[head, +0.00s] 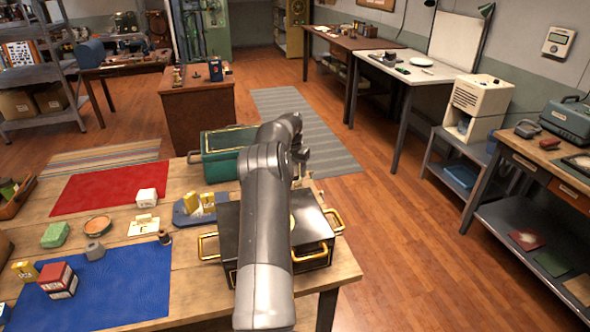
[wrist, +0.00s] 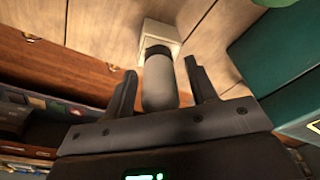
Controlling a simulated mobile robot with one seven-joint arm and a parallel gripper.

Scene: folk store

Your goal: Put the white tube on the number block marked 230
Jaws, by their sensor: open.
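In the wrist view, a pale grey-white tube (wrist: 158,84) with a dark end lies between the two fingers of my gripper (wrist: 160,65). The fingers are apart, with a narrow gap on each side of the tube. The tube's dark end meets a cream block (wrist: 160,32) on a wooden surface; I cannot read a marking on it. In the head view my arm hides the tube and most of the gripper. No number 230 is legible.
A black case with brass handles (head: 228,215) lies beneath my arm. A teal box (head: 222,150) stands behind it, and its side fills the right of the wrist view. A red mat (head: 95,188) and a blue mat (head: 110,285) carry small items on the left.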

